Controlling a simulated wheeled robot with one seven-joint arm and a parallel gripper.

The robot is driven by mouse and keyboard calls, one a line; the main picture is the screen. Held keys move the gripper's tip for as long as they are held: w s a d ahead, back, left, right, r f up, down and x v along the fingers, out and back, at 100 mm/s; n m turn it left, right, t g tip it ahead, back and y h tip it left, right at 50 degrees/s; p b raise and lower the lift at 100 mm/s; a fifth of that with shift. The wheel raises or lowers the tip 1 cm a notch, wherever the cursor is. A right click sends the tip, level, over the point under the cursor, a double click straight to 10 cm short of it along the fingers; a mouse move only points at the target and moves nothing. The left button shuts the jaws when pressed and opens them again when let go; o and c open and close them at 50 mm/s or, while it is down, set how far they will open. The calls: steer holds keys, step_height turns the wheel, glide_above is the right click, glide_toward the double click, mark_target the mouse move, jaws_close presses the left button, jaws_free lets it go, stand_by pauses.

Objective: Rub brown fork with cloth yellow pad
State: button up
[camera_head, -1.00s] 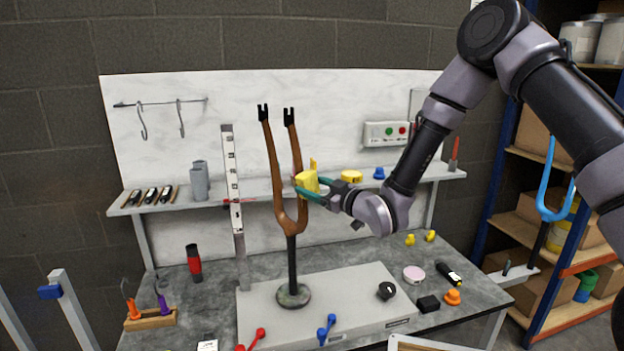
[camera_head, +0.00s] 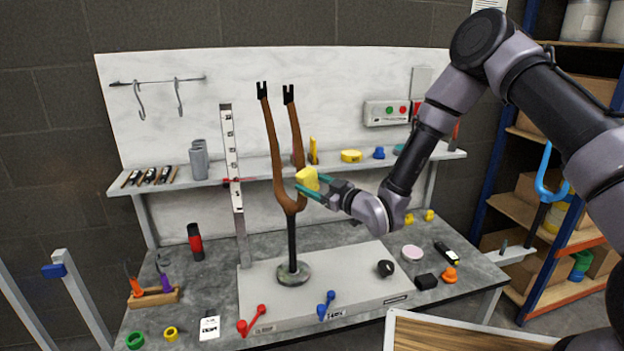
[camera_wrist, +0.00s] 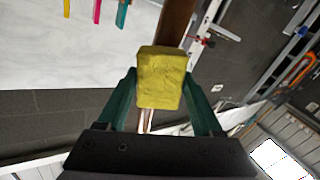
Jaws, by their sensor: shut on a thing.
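The brown fork (camera_head: 276,150) stands upright on a black post with a round base on the bench, its two prongs pointing up with black tips. My gripper (camera_head: 311,186) is shut on the yellow cloth pad (camera_head: 307,179), at the lower right of the fork's right prong, near where the prongs join. In the wrist view the yellow pad (camera_wrist: 161,78) sits between the green fingers, and the brown fork (camera_wrist: 176,22) shows behind it. The pad hides part of the fork there, and I cannot tell whether the two touch.
A ruled upright (camera_head: 231,160) stands left of the fork. A shelf behind holds a yellow item (camera_head: 351,156) and a blue knob (camera_head: 379,153). A grey plinth (camera_head: 350,283) carries the post. Red (camera_head: 252,320) and blue (camera_head: 326,305) handles are at its front.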

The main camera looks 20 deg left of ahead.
steer(key=shift+a+f, duration=0.1)
steer(key=shift+f, duration=0.95)
steer(key=shift+v, duration=3)
steer(key=shift+f, duration=0.1)
steer(key=shift+v, duration=1.45)
